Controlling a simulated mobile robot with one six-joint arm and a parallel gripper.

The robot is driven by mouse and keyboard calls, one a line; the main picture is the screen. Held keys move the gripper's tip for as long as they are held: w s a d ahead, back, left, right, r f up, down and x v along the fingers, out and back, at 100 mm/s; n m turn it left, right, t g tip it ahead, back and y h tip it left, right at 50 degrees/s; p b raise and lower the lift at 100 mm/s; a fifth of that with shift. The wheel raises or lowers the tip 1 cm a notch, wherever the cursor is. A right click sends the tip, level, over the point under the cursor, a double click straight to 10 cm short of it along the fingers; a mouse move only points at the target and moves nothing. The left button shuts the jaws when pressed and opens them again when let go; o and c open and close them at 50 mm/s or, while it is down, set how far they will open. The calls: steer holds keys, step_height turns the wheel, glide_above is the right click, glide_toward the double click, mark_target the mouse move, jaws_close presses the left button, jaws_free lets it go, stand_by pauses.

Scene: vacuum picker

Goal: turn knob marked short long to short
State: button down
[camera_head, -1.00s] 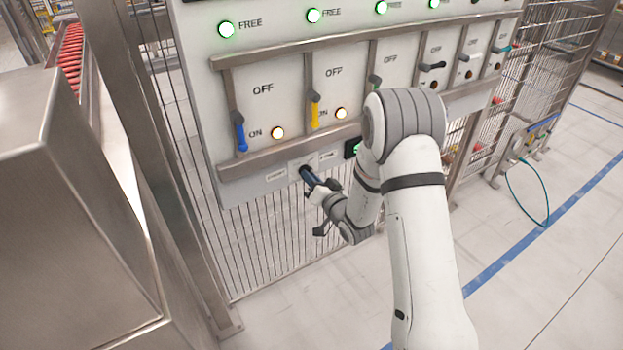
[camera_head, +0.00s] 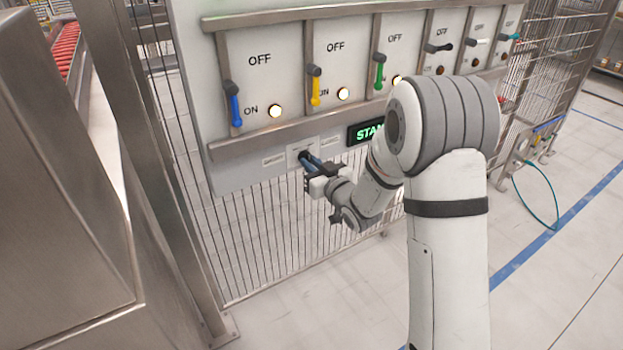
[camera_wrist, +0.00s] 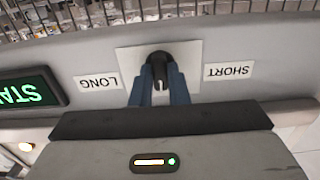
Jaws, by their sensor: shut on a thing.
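The black knob (camera_wrist: 159,61) sits on a pale square plate (camera_wrist: 195,58) in the wrist view, between a LONG label (camera_wrist: 98,82) on the left and a SHORT label (camera_wrist: 229,71) on the right. That view shows the labels upside down. The knob's white line points down the picture, between the two labels. My gripper (camera_wrist: 160,90) has its blue fingers shut on the knob, one on each side. In the head view my gripper (camera_head: 305,158) is at the lower part of the panel, and the fingers hide most of the knob.
A green-lit display (camera_head: 366,132) is just right of the knob. Above run a metal rail (camera_head: 290,133) and several levers, including blue (camera_head: 235,105), yellow (camera_head: 315,88) and green (camera_head: 379,72). A wire fence (camera_head: 255,245) stands below the panel. Steel housing (camera_head: 60,200) fills the left.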

steer(key=shift+n+b, duration=3.6)
steer(key=shift+b, duration=1.1)
steer(key=c, duration=1.4)
jaws_free()
steer(key=p+v, duration=0.1)
steer(key=v, duration=0.6)
steer(key=shift+s+d, duration=0.25)
steer(key=shift+s, duration=0.05)
steer(key=shift+r, duration=0.1)
